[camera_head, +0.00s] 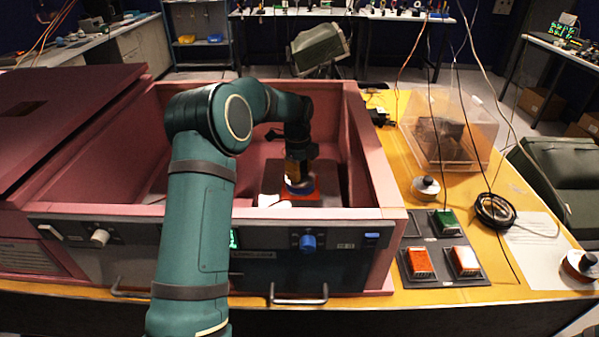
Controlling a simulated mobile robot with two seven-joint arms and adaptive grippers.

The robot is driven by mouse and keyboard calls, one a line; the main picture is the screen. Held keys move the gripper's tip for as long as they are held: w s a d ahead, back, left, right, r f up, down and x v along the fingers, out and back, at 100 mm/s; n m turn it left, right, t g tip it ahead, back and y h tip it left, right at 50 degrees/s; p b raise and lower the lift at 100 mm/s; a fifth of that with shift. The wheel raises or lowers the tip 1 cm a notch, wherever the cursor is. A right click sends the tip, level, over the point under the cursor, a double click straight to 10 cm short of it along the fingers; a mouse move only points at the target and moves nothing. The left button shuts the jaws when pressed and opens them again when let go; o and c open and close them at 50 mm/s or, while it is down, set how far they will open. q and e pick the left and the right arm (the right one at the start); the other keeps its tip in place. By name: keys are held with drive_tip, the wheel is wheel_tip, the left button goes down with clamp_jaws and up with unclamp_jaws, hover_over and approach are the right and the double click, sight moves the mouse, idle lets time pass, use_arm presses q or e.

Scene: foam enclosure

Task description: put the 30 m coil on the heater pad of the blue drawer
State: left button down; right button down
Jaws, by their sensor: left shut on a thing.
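My left gripper (298,173) points down inside the right-hand pink compartment, behind the panel with the blue knob (308,242). It is shut on a small blue and white thing (299,187), which looks like the coil; no label is readable. A red patch (302,197), apparently the heater pad, shows directly beneath it on the dark floor. I cannot tell whether the coil touches the pad. The front wall hides the lowest part. A white object (269,200) lies just left of it. My right gripper is out of view.
A dark tray (446,283) on the yellow table holds green (446,222), orange (419,262) and white-topped (464,261) blocks; its back-left place looks empty. Behind are a knobbed disc (425,187) and a clear box (450,130). A black cable ring (495,210) lies right. Pink walls (372,150) surround the gripper.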

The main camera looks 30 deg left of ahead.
use_arm(q)
drive_tip(key=c, duration=0.8)
unclamp_jaws()
drive_tip(key=shift+f, duration=0.15)
drive_tip(key=r+p, duration=0.1)
drive_tip(key=r, duration=1.1)
drive_tip(key=shift+a+r, duration=0.2)
